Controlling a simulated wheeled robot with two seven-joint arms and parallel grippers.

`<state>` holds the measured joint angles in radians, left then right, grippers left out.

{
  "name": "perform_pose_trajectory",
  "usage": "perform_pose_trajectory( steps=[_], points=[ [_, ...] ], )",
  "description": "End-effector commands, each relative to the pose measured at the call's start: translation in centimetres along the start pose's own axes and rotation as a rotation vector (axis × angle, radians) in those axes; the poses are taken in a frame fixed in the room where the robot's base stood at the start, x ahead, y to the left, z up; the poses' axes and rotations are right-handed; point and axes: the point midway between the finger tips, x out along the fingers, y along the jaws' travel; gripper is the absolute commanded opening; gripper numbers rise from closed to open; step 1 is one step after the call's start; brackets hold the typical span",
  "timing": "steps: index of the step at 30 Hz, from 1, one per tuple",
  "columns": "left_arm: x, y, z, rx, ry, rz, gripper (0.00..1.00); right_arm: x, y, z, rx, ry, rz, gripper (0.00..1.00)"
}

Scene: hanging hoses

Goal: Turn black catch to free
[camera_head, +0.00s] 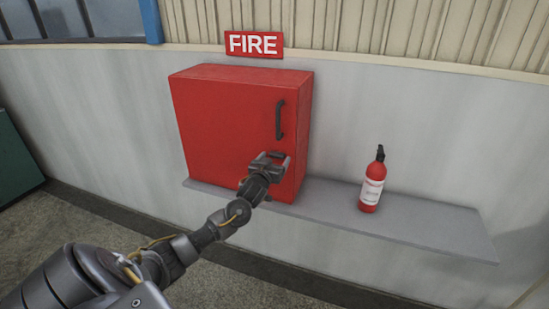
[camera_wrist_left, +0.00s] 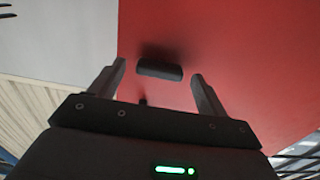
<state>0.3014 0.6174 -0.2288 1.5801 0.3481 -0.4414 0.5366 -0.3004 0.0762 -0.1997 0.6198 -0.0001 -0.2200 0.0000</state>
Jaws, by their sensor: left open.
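The black catch (camera_wrist_left: 160,69) is a short dark bar on the red cabinet door (camera_wrist_left: 230,35). In the left wrist view it lies between my left gripper's (camera_wrist_left: 159,70) two spread fingertips, with a visible gap on each side. The bar's long side runs roughly from one finger toward the other. In the head view my left gripper (camera_head: 273,160) is open at the lower right of the red cabinet (camera_head: 220,120), below the door handle, and covers much of the catch area. I cannot tell how deep the fingers reach around the catch. My right gripper is not in view.
A dark vertical handle (camera_head: 280,119) is on the door above my gripper. The cabinet stands on a grey shelf (camera_head: 430,225), with a red fire extinguisher (camera_head: 373,182) to the right. A FIRE sign (camera_head: 254,44) hangs above. The shelf between cabinet and extinguisher is clear.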

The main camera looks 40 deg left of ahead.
Motion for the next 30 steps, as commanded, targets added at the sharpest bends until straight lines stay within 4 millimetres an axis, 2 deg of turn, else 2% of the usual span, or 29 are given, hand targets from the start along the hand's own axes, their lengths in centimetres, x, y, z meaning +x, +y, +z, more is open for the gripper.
perform_pose_trajectory(
  steps=[11, 21, 30],
  points=[
    [0.54, 0.02, 0.05, 0.000, 0.000, 0.001, 0.76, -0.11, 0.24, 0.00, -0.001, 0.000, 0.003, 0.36],
    [0.52, 0.01, 0.04, 0.000, 0.000, 0.000, 0.32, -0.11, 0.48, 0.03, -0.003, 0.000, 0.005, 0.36],
    [0.51, -0.04, 0.01, -0.038, 0.000, -0.001, 0.32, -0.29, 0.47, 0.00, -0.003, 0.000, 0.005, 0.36]
  ],
)
